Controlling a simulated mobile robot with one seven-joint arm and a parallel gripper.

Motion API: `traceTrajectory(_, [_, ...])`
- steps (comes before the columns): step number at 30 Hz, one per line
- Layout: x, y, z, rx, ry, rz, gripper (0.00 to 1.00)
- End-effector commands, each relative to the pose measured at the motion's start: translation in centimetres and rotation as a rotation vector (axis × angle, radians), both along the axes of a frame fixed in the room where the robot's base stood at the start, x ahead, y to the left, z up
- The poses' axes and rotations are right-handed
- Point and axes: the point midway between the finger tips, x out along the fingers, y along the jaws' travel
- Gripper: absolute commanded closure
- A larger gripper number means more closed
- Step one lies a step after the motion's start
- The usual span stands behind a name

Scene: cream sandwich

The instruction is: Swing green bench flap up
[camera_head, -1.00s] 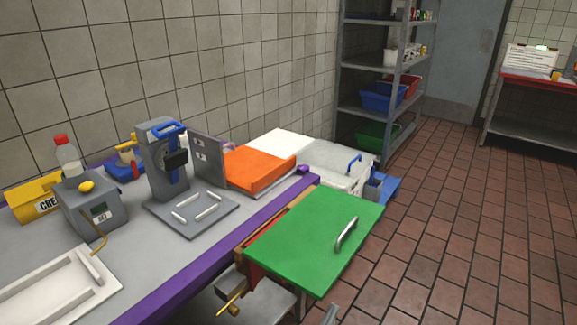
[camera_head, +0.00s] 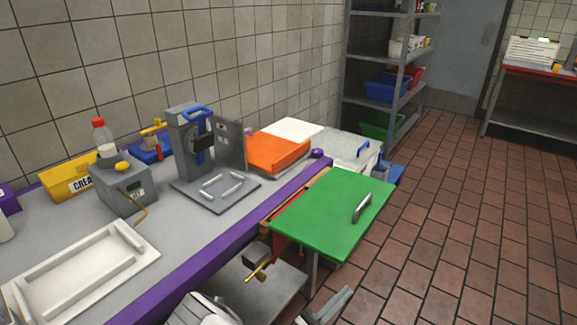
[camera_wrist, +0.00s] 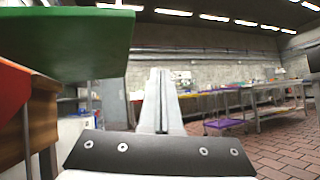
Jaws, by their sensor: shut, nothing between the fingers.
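The green bench flap (camera_head: 325,218) lies out roughly flat from the bench's purple front edge, with a metal handle (camera_head: 362,207) near its outer side. In the wrist view the flap (camera_wrist: 70,42) hangs over the upper left, seen from its underside, and its handle is not in that view. My gripper (camera_head: 342,297) is at the bottom of the head view, in front of the flap and apart from it. In the wrist view my gripper (camera_wrist: 162,92) has its fingers together and empty, lower than the flap and to its right.
The purple-edged bench (camera_head: 225,243) carries a press (camera_head: 190,145), an orange block (camera_head: 277,152) and a white tray (camera_head: 75,275). Under the flap is a reddish panel (camera_wrist: 12,95) with wood beside it. The tiled floor (camera_head: 470,210) to the right is clear.

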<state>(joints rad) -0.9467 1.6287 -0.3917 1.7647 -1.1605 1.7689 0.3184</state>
Motion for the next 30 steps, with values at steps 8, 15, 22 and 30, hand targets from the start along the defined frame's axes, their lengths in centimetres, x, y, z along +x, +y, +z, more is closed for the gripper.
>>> traceTrajectory(8, [-1.4,-3.0,6.1,0.311,-0.074,-0.291,1.0])
traceTrajectory(15, [-3.5,-4.9,10.2,0.593,-0.144,-0.505,1.0])
traceTrajectory(22, [-5.6,-5.8,13.7,0.865,-0.222,-0.667,1.0])
traceTrajectory(30, [-8.2,-5.9,17.9,1.206,-0.338,-0.806,1.0])
